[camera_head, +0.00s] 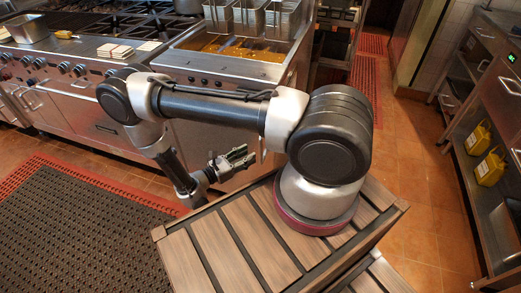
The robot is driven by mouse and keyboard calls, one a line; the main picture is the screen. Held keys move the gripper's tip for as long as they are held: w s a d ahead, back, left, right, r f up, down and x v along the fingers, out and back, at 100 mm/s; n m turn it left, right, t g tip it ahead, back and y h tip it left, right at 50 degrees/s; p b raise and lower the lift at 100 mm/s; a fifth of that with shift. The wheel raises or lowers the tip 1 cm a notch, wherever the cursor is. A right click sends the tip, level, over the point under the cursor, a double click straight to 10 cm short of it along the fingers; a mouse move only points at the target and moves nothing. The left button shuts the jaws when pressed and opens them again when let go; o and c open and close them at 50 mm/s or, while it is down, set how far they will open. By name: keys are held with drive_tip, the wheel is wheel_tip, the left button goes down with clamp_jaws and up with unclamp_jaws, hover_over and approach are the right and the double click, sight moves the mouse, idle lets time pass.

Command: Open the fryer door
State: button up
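The fryer (225,68) stands at the back centre, with hanging baskets over golden oil. Its stainless front door (203,139) is below, partly hidden behind my arm. The door looks shut, though its edges are hard to make out. A thin vertical handle (262,149) seems to show at the right of the front. My gripper (238,157) is low in front of the fryer, pointing right, near the handle in the picture. I cannot tell whether it touches the front. Its fingers are small and dark, and their gap is unclear. Nothing is visible in them.
The range with knobs (80,69) is at the left, holding a metal pan (27,29). A perforated dark mat with a red edge (75,220) covers the left floor. Steel shelving with yellow containers (489,168) lines the right. Tiled floor (410,165) is clear between.

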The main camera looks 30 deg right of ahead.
drive_tip(key=d, duration=0.7)
drive_tip(key=shift+w+d, duration=0.1)
drive_tip(key=shift+w, duration=0.1)
clamp_jaws()
